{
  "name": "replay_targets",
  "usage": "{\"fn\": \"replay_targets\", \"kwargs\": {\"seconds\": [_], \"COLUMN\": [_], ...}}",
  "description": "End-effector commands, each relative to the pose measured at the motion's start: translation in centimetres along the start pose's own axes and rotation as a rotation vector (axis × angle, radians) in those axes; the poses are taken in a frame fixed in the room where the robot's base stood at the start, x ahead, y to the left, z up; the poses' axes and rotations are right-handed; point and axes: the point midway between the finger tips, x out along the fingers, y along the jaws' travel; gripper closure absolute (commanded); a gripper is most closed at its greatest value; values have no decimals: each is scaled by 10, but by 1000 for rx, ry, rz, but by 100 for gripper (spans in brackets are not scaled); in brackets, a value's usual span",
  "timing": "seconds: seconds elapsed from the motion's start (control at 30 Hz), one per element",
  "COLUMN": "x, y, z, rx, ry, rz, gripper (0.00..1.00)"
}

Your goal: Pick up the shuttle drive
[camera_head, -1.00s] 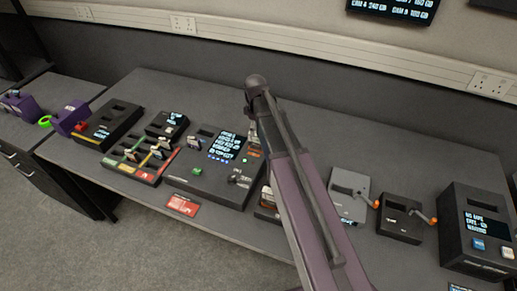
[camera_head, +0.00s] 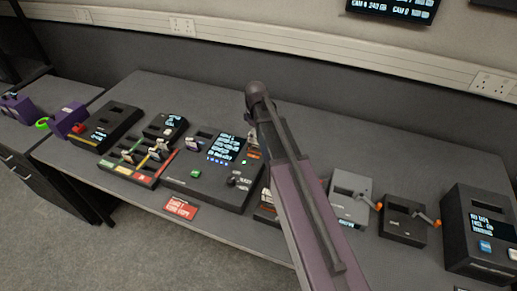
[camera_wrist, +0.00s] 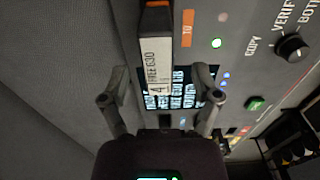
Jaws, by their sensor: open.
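A dark drive (camera_wrist: 155,20) with a white label reading "FREE" and an orange mark shows at the top middle of the wrist view. It appears to stand in the console by the "TO" mark. My gripper (camera_wrist: 160,98) is open, with one finger on each side of the drive's near end and clear gaps between. No contact shows. Whether this is the shuttle drive I cannot tell for sure. In the head view my arm covers the gripper and much of that spot; the console (camera_head: 212,191) stands mid-table.
A tray (camera_head: 128,174) with several small drives in coloured lanes lies left of the console. A red card (camera_head: 181,208) lies in front. A grey device (camera_head: 349,205) and a black device (camera_head: 402,226), both with orange-knobbed levers, and a black box (camera_head: 478,254) stand to the right.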

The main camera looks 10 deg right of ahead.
Motion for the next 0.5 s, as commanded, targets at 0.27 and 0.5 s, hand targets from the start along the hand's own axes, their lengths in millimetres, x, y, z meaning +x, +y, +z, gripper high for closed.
{"fn": "replay_targets", "kwargs": {"seconds": [0.27,0.5], "x": [26,37], "y": [0,0], "z": [2,2], "rx": [-1,-1], "ry": [0,0], "rz": [0,0], "gripper": [20,20]}}
